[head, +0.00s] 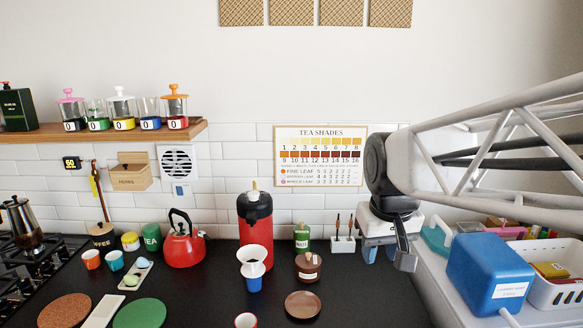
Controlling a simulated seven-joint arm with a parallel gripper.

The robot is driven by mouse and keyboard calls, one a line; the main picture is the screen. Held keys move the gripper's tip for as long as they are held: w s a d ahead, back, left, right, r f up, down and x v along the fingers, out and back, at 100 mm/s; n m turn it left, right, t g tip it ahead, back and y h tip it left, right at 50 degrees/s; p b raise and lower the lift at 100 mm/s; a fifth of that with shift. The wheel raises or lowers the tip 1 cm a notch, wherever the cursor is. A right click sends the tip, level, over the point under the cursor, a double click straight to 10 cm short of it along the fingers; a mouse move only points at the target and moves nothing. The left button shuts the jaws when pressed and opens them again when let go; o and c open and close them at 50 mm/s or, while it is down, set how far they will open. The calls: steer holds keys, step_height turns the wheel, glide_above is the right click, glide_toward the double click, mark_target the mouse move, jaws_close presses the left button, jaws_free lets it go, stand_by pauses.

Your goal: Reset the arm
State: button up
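My arm reaches in from the right edge in the head view. My gripper (388,258) hangs pointing down over the right end of the dark counter (355,300). Its two fingers look spread apart, and nothing shows between them.
A red-and-black flask (256,232), a red kettle (184,241), a white dripper on a blue cup (253,269) and brown dishes (303,304) stand on the counter. A blue box (489,272) and a white basket (555,293) are at right. The gas hob (35,275) is at left.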

steer(key=s+d+f, duration=0.1)
steer(key=s+f, duration=0.3)
steer(key=s, duration=0.2)
steer(key=s+d+f+m, duration=0.1)
steer(key=s+f, duration=0.2)
steer(key=s, duration=0.4)
steer(key=shift+s+d+f+m, duration=0.25)
steer(key=shift+d+f+m, duration=0.05)
steer(key=shift+f, duration=0.1)
